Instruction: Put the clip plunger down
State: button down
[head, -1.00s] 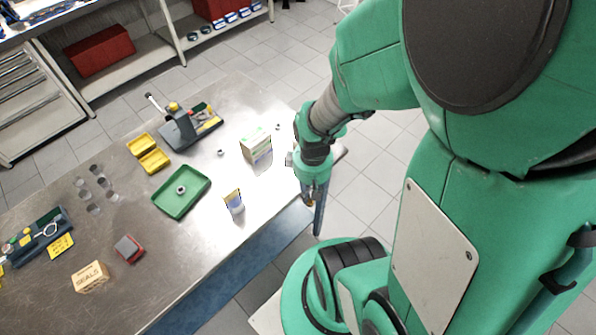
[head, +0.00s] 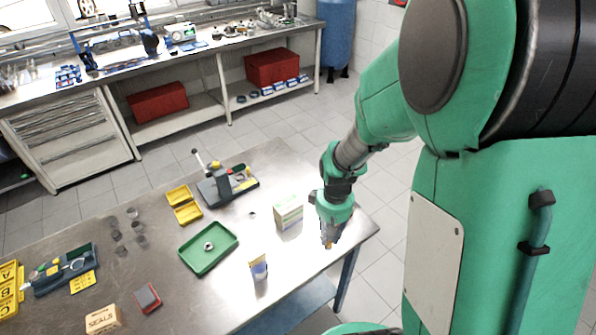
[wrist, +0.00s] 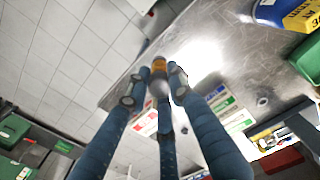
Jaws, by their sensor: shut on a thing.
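My gripper (head: 329,234) is over the right end of the steel table, close to the green-and-white box. In the wrist view, the blue fingers of my gripper (wrist: 156,90) are closed around a small clip plunger (wrist: 158,69) with an orange-amber end and a grey part. In the head view, only a small orange bit of the plunger shows below the fingers; the rest is hidden. The plunger appears above the table top (head: 330,262); I cannot tell how high.
The green-and-white box (head: 289,211) stands just left of my gripper. The table's right corner is mostly clear.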

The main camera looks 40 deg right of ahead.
jog(key=w+d, duration=0.3)
jog(key=w, duration=0.5)
jog(key=w+d+f+m+p, duration=0.1)
jog(key=w+d, duration=0.3)
jog(key=w, duration=0.5)
jog(key=w+d+f+m, duration=0.1)
jog(key=w+d, duration=0.3)
jog(key=w, duration=0.5)
jog(key=shift+w, duration=0.15)
jog(key=shift+w, duration=0.1)
jog(key=w+d, duration=0.3)
jog(key=w, duration=0.4)
jog(key=w+d+f, duration=0.1)
jog(key=w+d, duration=0.3)
jog(key=w, duration=0.3)
jog(key=shift+f, duration=0.3)
jog(key=shift+w, duration=0.1)
jog(key=shift+f, duration=1.7)
jog(key=shift+f, duration=0.2)
